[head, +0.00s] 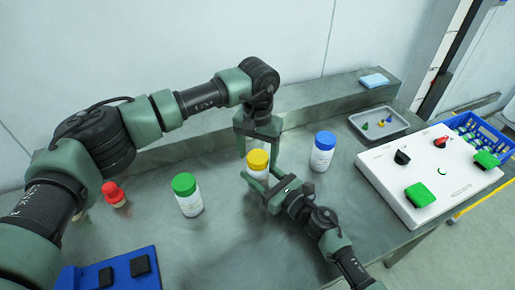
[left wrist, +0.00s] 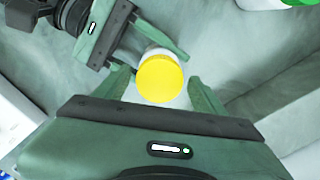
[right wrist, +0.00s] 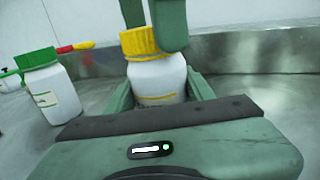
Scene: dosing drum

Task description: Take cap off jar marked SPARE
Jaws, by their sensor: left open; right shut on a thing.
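A white jar (right wrist: 157,82) with a yellow cap (head: 258,159) stands upright on the metal bench between my two grippers. My right gripper (head: 263,178) is shut around the jar's body, below the cap. My left gripper (head: 258,150) is open above the jar and points down. In the left wrist view the yellow cap (left wrist: 160,78) lies between its spread fingers. A green-capped jar (head: 187,198) stands to the left and a blue-capped jar (head: 322,155) to the right. The label writing is too small to read.
A grey tray (head: 359,130) with small coloured pieces and a white panel (head: 385,183) with green buttons are at the right. A red-topped item (head: 113,193) and a blue block (head: 140,286) with black pads are at the left. A ledge runs behind.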

